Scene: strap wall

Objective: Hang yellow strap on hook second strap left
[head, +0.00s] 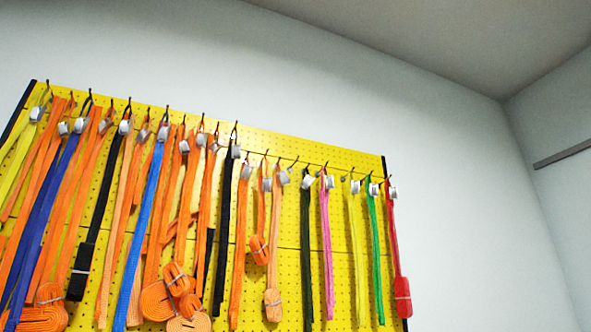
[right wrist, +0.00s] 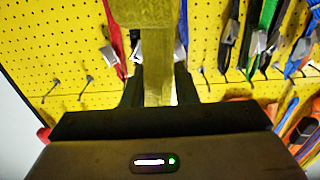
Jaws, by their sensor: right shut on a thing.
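In the right wrist view my right gripper (right wrist: 158,88) is shut on a yellow strap (right wrist: 157,45). The strap is a broad dull-yellow band that runs down from the top edge to between the fingers. Behind it is the yellow perforated board (right wrist: 60,40). In the head view neither gripper shows. There a row of hooks runs along the top of the board (head: 340,158). Yellow straps hang at its left end (head: 22,150) and near its right end (head: 355,240). I cannot tell which hook the gripper faces.
Straps crowd the left and middle of the board, including orange bundles (head: 160,300) and a blue strap (head: 140,235). Black, pink, green (head: 373,240) and red (head: 397,240) straps hang at the right. In the right wrist view two bare hooks (right wrist: 50,90) (right wrist: 84,86) show at left.

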